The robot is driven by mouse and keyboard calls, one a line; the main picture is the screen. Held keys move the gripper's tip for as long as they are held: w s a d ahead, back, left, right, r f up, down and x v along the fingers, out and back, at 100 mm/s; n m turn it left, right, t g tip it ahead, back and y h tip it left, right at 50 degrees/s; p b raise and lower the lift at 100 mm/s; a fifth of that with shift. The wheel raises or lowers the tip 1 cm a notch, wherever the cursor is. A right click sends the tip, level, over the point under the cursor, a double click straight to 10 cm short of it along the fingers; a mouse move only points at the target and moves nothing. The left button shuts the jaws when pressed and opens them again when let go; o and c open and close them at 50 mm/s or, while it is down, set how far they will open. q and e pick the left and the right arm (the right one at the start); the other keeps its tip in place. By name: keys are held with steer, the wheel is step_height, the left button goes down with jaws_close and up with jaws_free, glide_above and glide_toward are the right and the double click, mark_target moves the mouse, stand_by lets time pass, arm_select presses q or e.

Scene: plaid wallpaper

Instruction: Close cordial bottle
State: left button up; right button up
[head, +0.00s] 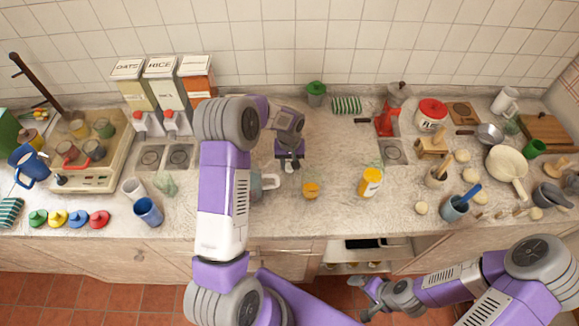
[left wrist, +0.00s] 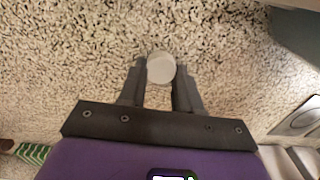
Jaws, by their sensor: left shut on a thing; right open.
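A yellow-orange bottle with a pale label (head: 371,183) stands upright on the counter, right of my left gripper; I take it for the cordial bottle. Whether its top is open is too small to tell. My left gripper (head: 289,163) is above the counter, left of and apart from the bottle. It is shut on a small round whitish cap (left wrist: 161,68), seen between the fingertips in the left wrist view. My right gripper (head: 364,296) is open and empty, low in front of the counter edge.
A small orange jar (head: 311,190) stands between my left gripper and the bottle. A grey-blue mug (head: 266,184) is partly hidden by my left arm. Counter behind the bottle is clear.

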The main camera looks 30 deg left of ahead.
arm_select(q)
step_height(320, 180, up, 10)
stand_by(0.6)
